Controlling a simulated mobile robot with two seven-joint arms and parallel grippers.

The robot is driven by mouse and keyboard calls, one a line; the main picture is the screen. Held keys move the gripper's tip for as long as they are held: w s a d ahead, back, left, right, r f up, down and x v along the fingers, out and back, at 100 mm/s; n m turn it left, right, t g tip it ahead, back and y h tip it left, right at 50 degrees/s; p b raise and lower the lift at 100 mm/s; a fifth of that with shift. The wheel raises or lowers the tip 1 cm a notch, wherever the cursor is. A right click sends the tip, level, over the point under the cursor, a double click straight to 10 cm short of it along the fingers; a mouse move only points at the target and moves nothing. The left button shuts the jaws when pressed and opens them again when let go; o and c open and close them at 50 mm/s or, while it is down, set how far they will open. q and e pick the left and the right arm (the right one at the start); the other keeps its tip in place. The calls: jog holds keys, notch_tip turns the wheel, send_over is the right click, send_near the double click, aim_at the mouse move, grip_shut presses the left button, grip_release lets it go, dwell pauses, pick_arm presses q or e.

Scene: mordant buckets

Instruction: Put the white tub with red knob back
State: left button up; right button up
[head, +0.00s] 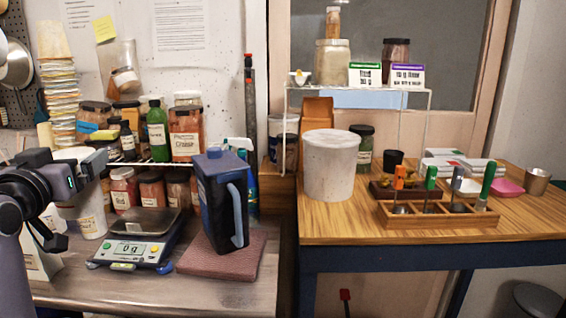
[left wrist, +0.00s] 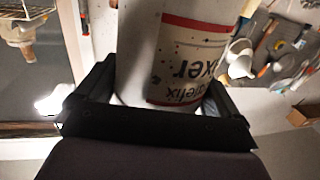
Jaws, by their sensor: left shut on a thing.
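My left gripper (head: 82,168) is at the left of the head view, above the left bench. It is shut on a white tub (head: 90,212), which is partly hidden behind my gripper and arm. In the left wrist view the tub (left wrist: 185,55) is a white cylinder with a red band and dark lettering, seen upside down and ending in "xer". It sits between the fingers of my left gripper (left wrist: 160,98). No red knob shows on it in either view. My right gripper is out of view.
A scale (head: 135,240) reading 0 g, a dark blue jug (head: 222,205) and a red-brown mat (head: 225,262) are close by on the left bench. Jars (head: 186,133) crowd behind. A white bucket (head: 330,168) and wooden tool rack (head: 440,220) stand on the right table.

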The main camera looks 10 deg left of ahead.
pick_arm(q)
jog(key=w+d+f, duration=0.1)
jog(key=d+f, duration=0.4)
jog(key=f, duration=0.4)
jog(key=s+d+f+m+h, duration=0.1)
jog(key=s+d+f, duration=0.3)
jog(key=d+f, duration=0.4)
jog(key=s+d+f+m+h, duration=0.2)
jog(key=s+d+f+h, duration=0.2)
jog(key=d+f, duration=0.4)
jog(key=shift+s+d+f+m+t+h, duration=0.2)
jog(key=shift+s+f+m+t+h, duration=0.15)
jog(key=shift+s, duration=0.45)
